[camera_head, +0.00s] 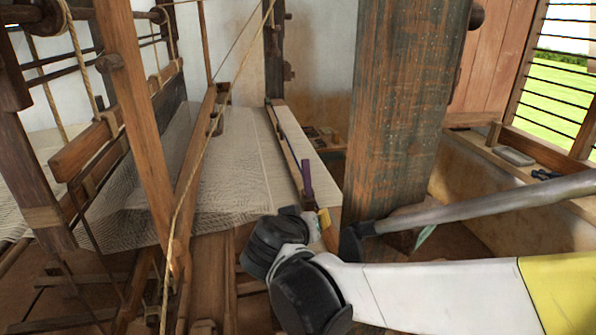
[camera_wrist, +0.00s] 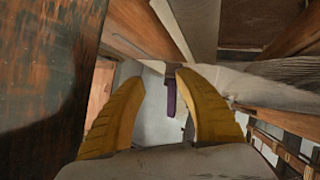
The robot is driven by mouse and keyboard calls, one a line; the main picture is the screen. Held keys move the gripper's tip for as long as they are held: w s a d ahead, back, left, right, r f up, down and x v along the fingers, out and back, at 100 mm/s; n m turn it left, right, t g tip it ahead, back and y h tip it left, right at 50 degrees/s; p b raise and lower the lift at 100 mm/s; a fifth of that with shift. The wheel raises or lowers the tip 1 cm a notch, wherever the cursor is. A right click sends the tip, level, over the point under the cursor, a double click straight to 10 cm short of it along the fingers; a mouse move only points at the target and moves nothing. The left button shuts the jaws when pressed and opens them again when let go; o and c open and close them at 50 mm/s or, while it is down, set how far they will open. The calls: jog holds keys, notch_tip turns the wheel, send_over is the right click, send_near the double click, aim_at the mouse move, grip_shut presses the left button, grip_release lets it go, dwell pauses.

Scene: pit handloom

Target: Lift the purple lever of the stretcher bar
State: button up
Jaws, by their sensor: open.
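The purple lever (camera_head: 307,182) stands up near the close end of a thin wooden stretcher bar (camera_head: 284,146), which lies along the edge of the woven cloth (camera_head: 235,165). In the wrist view my gripper (camera_wrist: 160,82) is open with nothing held. The purple lever (camera_wrist: 171,98) shows beyond the gap between the fingers, closer to the right finger. I cannot tell whether a finger touches it.
A thick weathered wooden post (camera_head: 405,100) stands right of the lever, close to my arm; it also fills the left of the wrist view (camera_wrist: 40,70). A pale beam (camera_head: 305,143) runs beside the bar. Loom posts and ropes (camera_head: 140,120) crowd the left.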

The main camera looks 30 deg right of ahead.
aim_at(305, 171)
jog(key=w+a+r+m+t+h, duration=0.1)
jog(key=w+r+m+t+h, duration=0.2)
jog(key=w, duration=0.4)
jog(key=shift+n+h, duration=0.3)
jog(key=shift+h, duration=0.4)
jog(key=b+x, duration=0.1)
jog(key=x, duration=0.2)
jog(key=r+b+x, duration=0.1)
jog(key=x, duration=0.3)
jog(key=b+x, duration=0.1)
jog(key=x, duration=0.2)
jog(key=shift+w+d+r, duration=0.2)
jog(key=shift+w, duration=0.05)
grip_shut()
